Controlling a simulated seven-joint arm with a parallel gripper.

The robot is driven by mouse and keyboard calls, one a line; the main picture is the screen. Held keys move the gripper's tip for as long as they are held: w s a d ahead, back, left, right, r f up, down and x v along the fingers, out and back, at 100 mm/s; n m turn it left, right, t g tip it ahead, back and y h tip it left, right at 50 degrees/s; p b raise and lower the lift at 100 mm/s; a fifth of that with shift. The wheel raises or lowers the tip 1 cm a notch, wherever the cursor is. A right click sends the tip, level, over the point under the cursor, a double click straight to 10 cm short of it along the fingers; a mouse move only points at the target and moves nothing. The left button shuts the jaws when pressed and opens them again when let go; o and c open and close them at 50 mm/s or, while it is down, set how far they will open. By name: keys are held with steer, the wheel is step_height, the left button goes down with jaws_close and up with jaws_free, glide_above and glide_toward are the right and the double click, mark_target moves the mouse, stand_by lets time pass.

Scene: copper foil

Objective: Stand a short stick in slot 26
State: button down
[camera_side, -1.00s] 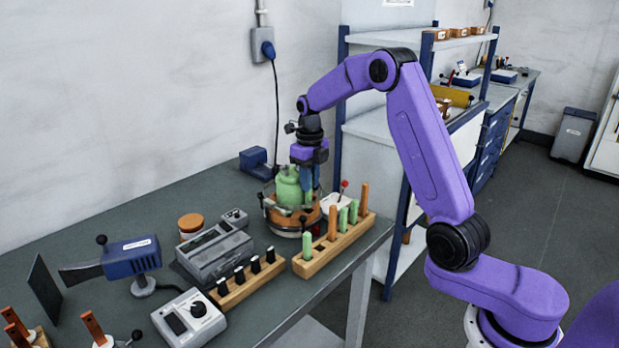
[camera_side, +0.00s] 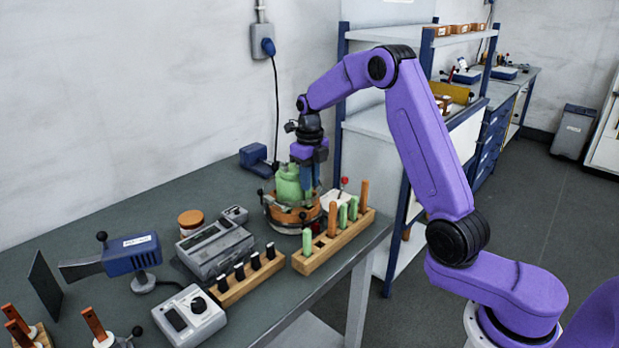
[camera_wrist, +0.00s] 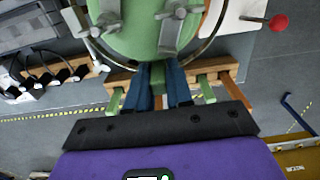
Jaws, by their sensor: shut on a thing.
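My gripper (camera_side: 313,188) points down beside the green vessel, at the back of the wooden rack. In the wrist view its blue fingers (camera_wrist: 162,86) are shut on a narrow piece between them. It looks like a green stick (camera_wrist: 157,74), mostly hidden by the fingers. Slot numbers are not readable.
The green vessel (camera_side: 287,184) stands in a round orange-brown base (camera_side: 285,215), very close to my gripper. A red-knobbed lever (camera_side: 344,181) rises behind the rack. A smaller rack with black-topped pieces (camera_side: 238,287) and grey meters (camera_side: 215,248) stand left. The bench edge lies just right of the rack.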

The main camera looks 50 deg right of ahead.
steer(key=shift+f, duration=0.9)
stand_by(0.4)
steer(key=c, duration=0.9)
jaws_free()
steer(key=shift+c, duration=0.2)
steer(key=shift+r, duration=1.05)
steer(key=shift+r, duration=3.45)
